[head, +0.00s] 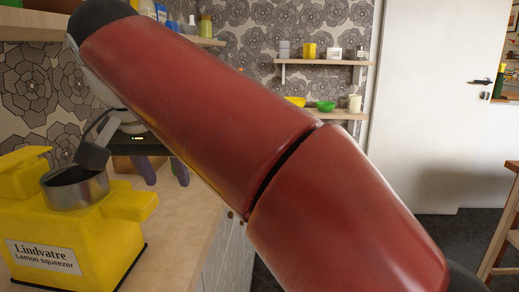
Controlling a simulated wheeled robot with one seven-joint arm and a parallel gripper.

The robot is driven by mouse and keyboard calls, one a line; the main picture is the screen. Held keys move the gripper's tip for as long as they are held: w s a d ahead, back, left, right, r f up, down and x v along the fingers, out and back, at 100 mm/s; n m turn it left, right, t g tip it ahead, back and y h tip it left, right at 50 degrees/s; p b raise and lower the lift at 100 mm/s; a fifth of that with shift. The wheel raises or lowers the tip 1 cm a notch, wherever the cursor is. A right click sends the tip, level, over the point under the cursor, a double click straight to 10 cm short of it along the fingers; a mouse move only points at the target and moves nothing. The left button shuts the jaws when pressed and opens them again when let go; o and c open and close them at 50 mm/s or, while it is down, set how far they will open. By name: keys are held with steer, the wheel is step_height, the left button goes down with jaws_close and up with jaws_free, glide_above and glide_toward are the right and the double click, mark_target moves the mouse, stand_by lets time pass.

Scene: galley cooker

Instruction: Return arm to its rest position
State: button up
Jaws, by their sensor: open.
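My red arm reaches across the head view from the lower right to the upper left and hides much of the middle. My gripper (167,181) shows below the arm at the left, with two purple-grey fingers pointing down, spread apart with nothing seen between them. It is above the wooden counter (185,222), behind and to the right of the yellow lemon squeezer (75,235). Whether the fingertips touch the counter cannot be told. The squeezer stands upright with a metal cup (77,188) in its top; a grey angular piece leans over the cup.
Wall shelves (325,63) hold several small items, including a yellow cup (309,51) and a green bowl (325,106). Another shelf is at the upper left, close to the arm. A white door (430,110) is at the right, with a wooden piece of furniture (500,235) near the edge.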

steer(key=d+f, duration=0.5)
steer(key=d, duration=0.7)
steer(key=s+d+f, duration=0.5)
steer(key=d+f, duration=0.4)
steer(key=f, duration=0.1)
steer(key=s+d+f+t, duration=0.1)
steer(key=s+d+f, duration=0.4)
steer(key=d+f, duration=0.4)
steer(key=shift+s+f+n, duration=0.3)
steer(key=shift+f, duration=0.35)
